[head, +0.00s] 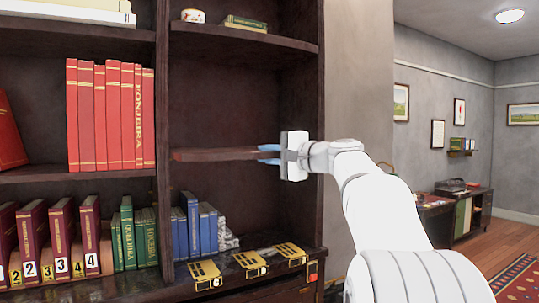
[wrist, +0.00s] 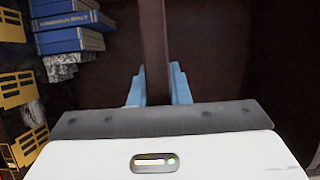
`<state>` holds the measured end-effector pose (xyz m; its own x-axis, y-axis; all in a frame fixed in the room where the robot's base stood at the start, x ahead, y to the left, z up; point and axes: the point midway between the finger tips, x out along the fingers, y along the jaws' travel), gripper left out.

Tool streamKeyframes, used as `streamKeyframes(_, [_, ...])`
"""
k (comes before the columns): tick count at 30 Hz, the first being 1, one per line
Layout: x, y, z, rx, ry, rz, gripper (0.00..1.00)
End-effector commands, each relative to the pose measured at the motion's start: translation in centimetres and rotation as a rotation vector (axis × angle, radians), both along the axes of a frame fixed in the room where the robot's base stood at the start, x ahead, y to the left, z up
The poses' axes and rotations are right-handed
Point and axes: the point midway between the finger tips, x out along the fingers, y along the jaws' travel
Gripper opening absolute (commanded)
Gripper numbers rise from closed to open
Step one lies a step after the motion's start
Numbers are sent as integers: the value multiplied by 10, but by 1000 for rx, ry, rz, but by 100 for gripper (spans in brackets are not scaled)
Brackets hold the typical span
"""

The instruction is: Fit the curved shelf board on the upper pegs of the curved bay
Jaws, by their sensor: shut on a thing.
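The curved shelf board (head: 215,154) is a dark brown plank, roughly level, inside the right-hand bay of the dark bookcase (head: 322,100). My gripper (head: 269,154) has blue fingertips and is shut on the board's right end. In the wrist view the board (wrist: 154,45) runs away from between the blue fingers of my gripper (wrist: 157,88). The board's left end is close to the bay's left upright. No pegs can be made out, so I cannot tell whether the board touches any.
Above the board is a fixed shelf (head: 240,40) with a small round tin (head: 193,16) and flat green books (head: 245,23). Below stand blue books (head: 207,228), a grey stone-like object (head: 226,235) and yellow-black pieces (head: 249,264).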

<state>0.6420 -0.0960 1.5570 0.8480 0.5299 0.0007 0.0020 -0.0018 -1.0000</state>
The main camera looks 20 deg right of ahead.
Motion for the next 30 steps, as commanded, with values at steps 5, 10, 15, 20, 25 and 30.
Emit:
streamKeyframes(5, [3, 1, 3, 0, -5, 1, 0])
streamKeyframes(10, [7, 2, 3, 0, -5, 1, 0])
streamKeyframes(15, [10, 2, 3, 0, -5, 1, 0])
streamKeyframes(20, [14, 3, 3, -1, -6, 0, 0])
streamKeyframes(25, [18, 3, 3, -1, -6, 0, 0])
streamKeyframes(30, [22, 4, 3, 0, -5, 0, 0])
